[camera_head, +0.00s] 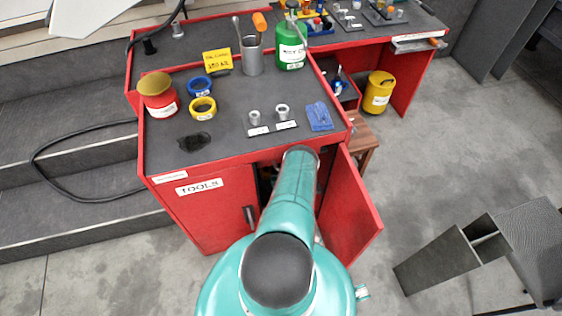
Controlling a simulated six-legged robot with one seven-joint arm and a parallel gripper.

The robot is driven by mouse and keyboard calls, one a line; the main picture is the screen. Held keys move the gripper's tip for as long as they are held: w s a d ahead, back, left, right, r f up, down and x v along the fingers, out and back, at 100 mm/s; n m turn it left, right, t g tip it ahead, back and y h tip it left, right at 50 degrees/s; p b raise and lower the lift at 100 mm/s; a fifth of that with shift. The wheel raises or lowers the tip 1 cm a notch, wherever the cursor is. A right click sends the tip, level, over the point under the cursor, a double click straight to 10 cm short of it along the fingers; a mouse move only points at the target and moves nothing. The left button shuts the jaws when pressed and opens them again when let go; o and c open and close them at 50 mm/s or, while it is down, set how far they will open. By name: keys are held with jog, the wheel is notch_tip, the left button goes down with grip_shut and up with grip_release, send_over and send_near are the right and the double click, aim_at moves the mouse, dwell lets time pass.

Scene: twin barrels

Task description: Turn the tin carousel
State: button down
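I cannot make out a tin carousel in this view. A red tool cabinet (213,229) with a dark top stands ahead, its right-hand door (352,215) swung open. My teal arm reaches up to the open compartment and blocks most of it. Only a dark strip of the interior (266,186) shows beside my arm, with small items too dim to name. My gripper is out of sight beyond the end of my arm.
The cabinet top holds a red tin (158,101), blue tape (200,87), yellow tape (203,108), a grey cup (252,58), a green bottle (290,48) and a blue cloth (319,117). A yellow canister (378,93) stands right. Grey steps (75,150) lie left; open floor (440,150) lies right.

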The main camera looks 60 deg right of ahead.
jog(key=shift+s+n+t+y, duration=0.1)
jog(key=shift+n+t+y, duration=1.55)
jog(key=shift+t, duration=0.45)
jog(key=shift+s+d+n+t+y, duration=0.1)
jog(key=shift+n+t+y, duration=0.55)
jog(key=shift+y, duration=0.2)
jog(key=shift+s+d+n+t+y, duration=0.1)
jog(key=shift+n+t+y, duration=0.45)
jog(key=shift+n+y, duration=0.2)
jog(key=shift+s+n+t+y, duration=0.1)
jog(key=shift+n+t+y, duration=0.35)
jog(key=shift+y, duration=0.3)
jog(key=c, duration=1.1)
grip_release()
jog(key=shift+d, duration=0.1)
jog(key=shift+m+g+h, duration=0.25)
jog(key=shift+m+h, duration=0.05)
